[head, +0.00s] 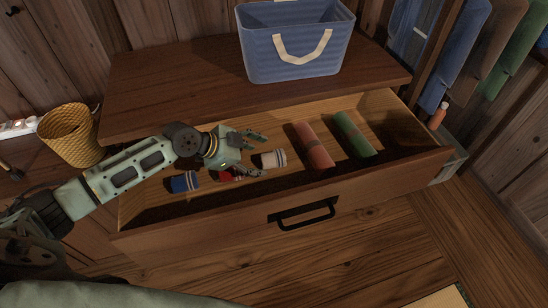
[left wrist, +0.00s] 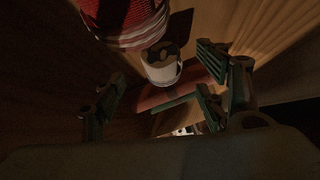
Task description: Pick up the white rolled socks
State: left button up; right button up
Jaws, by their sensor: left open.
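The white rolled socks (head: 273,159) lie in the open drawer, a small pale roll with dark bands at one end. In the left wrist view the white socks (left wrist: 162,70) show beyond the fingers, roughly midway between them. My left gripper (head: 262,156) is open over the drawer, its fingertips close to the left end of the white socks. In the left wrist view the left gripper (left wrist: 163,98) has its fingers apart with nothing between the tips. I cannot tell whether any finger touches the socks. My right gripper is not in view.
Red socks (head: 228,177) lie partly under my left gripper, and blue socks (head: 184,183) lie left of them. A red roll (head: 314,147) and a green roll (head: 354,135) lie to the right. A blue basket (head: 290,55) stands on the dresser above the drawer (head: 220,213).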

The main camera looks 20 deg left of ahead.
aim_at(264, 157)
pick_arm(q)
jog(key=x, duration=0.4)
jog(key=shift+w+d+f, duration=0.2)
jog(key=shift+w, duration=0.2)
jog(key=shift+c, duration=0.3)
jog(key=c, duration=0.9)
jog(key=shift+r, duration=0.1)
